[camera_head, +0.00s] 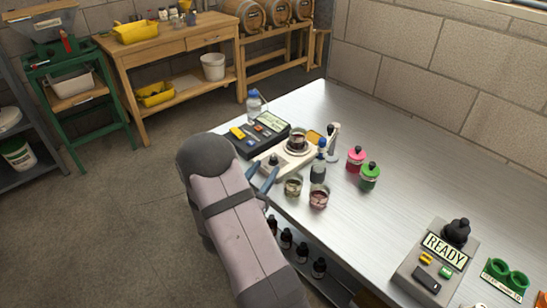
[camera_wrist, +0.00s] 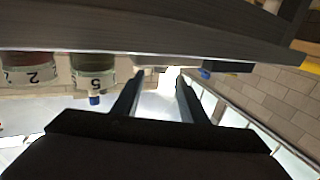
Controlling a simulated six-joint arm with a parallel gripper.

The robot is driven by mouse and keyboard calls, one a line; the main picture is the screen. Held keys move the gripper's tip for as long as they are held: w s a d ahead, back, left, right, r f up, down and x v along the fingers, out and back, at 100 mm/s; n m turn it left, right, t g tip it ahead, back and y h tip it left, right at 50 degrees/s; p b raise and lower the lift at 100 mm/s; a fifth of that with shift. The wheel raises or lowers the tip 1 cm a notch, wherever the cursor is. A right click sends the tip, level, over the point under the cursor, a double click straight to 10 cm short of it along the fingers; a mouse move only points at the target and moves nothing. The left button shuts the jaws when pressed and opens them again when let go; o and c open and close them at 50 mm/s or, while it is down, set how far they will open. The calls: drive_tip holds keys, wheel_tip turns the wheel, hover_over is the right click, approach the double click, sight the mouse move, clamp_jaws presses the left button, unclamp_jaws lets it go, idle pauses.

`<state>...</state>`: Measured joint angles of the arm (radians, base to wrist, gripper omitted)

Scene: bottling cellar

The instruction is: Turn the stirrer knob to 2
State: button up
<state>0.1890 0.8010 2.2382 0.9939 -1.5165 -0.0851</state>
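The stirrer (camera_head: 298,160) is a pale, low device near the left edge of the steel bench, with a small beaker (camera_head: 298,141) on its round plate. A small dark knob (camera_head: 273,159) shows on its near left end; its setting is too small to read. My gripper (camera_head: 262,178) is at the bench edge just in front of the stirrer, its two blue fingers spread and apparently empty. In the wrist view, which is upside down, the fingers (camera_wrist: 157,97) are apart with a gap between them. I cannot make out the knob there.
Two glass beakers (camera_head: 293,186) (camera_head: 318,197) stand close right of my gripper. A READY box (camera_head: 436,262) stands right; bench between is clear.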

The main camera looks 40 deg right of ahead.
sight(272, 160)
drive_tip(key=shift+p+x, duration=0.65)
drive_tip(key=shift+x, duration=2.8)
clamp_jaws()
